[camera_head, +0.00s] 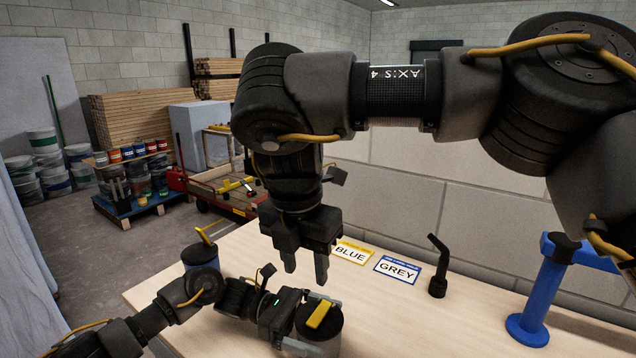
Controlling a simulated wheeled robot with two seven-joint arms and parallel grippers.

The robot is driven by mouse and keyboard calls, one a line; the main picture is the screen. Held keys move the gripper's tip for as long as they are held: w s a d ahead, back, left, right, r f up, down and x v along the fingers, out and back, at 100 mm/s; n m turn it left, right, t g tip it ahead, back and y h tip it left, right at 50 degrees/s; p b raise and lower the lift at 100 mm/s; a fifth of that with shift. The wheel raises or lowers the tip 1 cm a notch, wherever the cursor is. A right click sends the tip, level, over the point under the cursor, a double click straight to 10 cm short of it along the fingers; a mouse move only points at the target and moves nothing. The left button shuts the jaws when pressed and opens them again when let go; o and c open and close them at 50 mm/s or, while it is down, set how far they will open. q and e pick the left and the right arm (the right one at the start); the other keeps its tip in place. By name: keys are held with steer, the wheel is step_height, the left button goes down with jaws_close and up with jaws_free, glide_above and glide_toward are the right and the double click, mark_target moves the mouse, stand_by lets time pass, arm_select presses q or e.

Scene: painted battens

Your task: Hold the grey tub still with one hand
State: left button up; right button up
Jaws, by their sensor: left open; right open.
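The grey tub (331,342) stands on the table near the bottom of the head view, dark on top, with a yellow piece (320,314) showing over its top. My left gripper (312,323) is open at the tub, one finger at its far side and one at its near side. Whether the fingers touch the tub, I cannot tell. My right gripper (306,266) is open and empty, pointing down above the table just behind the tub. A blue tub (201,255) with a yellow handle (208,232) stands at the table's far left edge.
BLUE (351,253) and GREY (397,270) label cards lie on the table. A black angled tool (438,268) stands right of them, and a blue stand (540,290) farther right. A pallet of paint cans (130,190) and a cart (222,190) are on the floor beyond.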

arm_select(q)
steer(key=v, duration=1.2)
